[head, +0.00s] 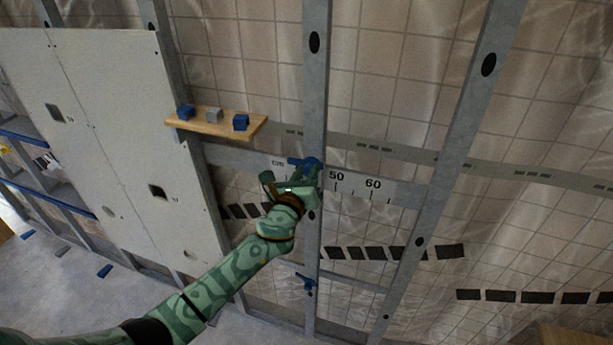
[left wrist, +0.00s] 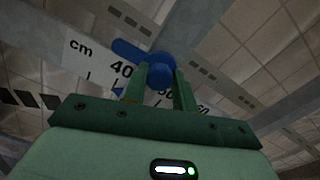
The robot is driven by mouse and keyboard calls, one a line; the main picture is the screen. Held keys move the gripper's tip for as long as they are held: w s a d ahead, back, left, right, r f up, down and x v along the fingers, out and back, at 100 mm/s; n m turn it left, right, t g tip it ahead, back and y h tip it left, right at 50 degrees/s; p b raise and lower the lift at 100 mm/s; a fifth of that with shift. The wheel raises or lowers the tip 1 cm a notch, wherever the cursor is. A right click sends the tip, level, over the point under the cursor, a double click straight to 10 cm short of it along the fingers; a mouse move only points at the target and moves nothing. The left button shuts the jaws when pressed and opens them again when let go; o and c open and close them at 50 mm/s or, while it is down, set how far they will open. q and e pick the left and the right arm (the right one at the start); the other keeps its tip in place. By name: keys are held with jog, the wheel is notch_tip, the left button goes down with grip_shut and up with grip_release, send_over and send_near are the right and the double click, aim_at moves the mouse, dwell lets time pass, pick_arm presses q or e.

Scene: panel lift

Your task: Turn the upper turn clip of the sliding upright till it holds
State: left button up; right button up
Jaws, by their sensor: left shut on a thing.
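The sliding upright (head: 314,95) is a grey metal stud that runs up the middle of the head view. Its blue upper turn clip (head: 296,160) sits where the upright crosses the white cm scale (head: 357,184). My left gripper (head: 308,173) is at this clip and partly covers it. In the left wrist view the clip's blue lever (left wrist: 128,51) points up and left, and its round knob (left wrist: 161,72) sits between my fingertips, which are shut on it. A second blue clip (head: 306,284) is lower on the upright. My right gripper is not in view.
A wooden shelf (head: 215,124) with two blue blocks and one grey block is left of the upright. White panels (head: 110,110) cover the frame at left. Another slanted stud (head: 455,150) stands to the right. Small blue and grey pieces lie on the floor at lower left.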

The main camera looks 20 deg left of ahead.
pick_arm(q)
jog(key=n+b, duration=0.1)
jog(key=n, duration=0.3)
jog(key=shift+n, duration=0.4)
jog(key=n, duration=0.4)
jog(key=shift+a+f+n, duration=0.1)
jog(key=shift+n, duration=0.2)
jog(key=n, duration=0.4)
jog(key=shift+f+n, duration=0.15)
jog(key=shift+n, duration=1.85)
jog(key=o, duration=1)
jog(key=shift+c, duration=0.2)
jog(key=s, duration=1.6)
jog(key=shift+s+a, duration=0.2)
jog(key=shift+a, duration=0.1)
